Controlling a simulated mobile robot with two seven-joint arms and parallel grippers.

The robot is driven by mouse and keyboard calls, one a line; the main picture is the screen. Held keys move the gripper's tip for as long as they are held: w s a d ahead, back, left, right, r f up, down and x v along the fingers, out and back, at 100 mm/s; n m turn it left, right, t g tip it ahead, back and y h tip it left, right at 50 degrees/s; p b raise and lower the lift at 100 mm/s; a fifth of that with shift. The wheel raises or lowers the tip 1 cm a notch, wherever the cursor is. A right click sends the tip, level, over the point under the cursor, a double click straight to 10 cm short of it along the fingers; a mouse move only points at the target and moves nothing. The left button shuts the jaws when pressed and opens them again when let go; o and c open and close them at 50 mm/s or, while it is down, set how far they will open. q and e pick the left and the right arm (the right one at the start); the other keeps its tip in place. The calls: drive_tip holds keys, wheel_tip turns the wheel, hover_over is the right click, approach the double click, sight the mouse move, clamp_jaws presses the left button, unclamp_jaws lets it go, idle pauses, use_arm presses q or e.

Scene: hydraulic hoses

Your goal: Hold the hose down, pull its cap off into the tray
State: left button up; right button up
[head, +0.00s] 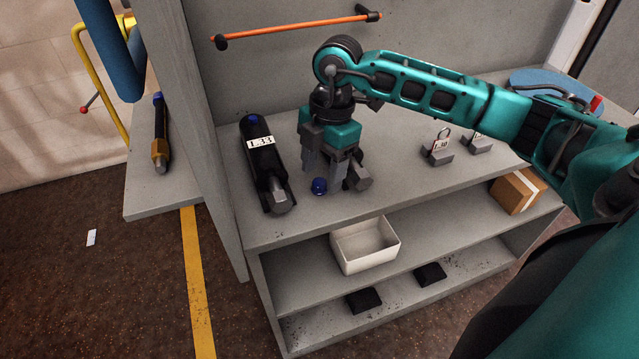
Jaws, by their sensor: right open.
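A thick black hose (262,165) with a white L33 label lies on the upper shelf. Its near end has a bare grey hex fitting, and a bit of blue shows at its far end. My right gripper (331,178) points down, open, just right of this hose. A blue cap (319,187) sits low by its left finger; I cannot tell whether the cap touches it. A grey hex fitting (359,180) shows by the right finger; what it belongs to is mostly hidden behind the gripper. A white open tray (366,262) stands below and looks empty. My left gripper is out of view.
A cardboard box (514,191) and two black pads (430,274) are lower down. Another hose (159,135) with a brass fitting lies on the left ledge. An orange bar (295,29) is on the back panel.

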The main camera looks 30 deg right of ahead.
drive_tip(key=shift+a+f, duration=0.2)
drive_tip(key=shift+f, duration=0.75)
clamp_jaws()
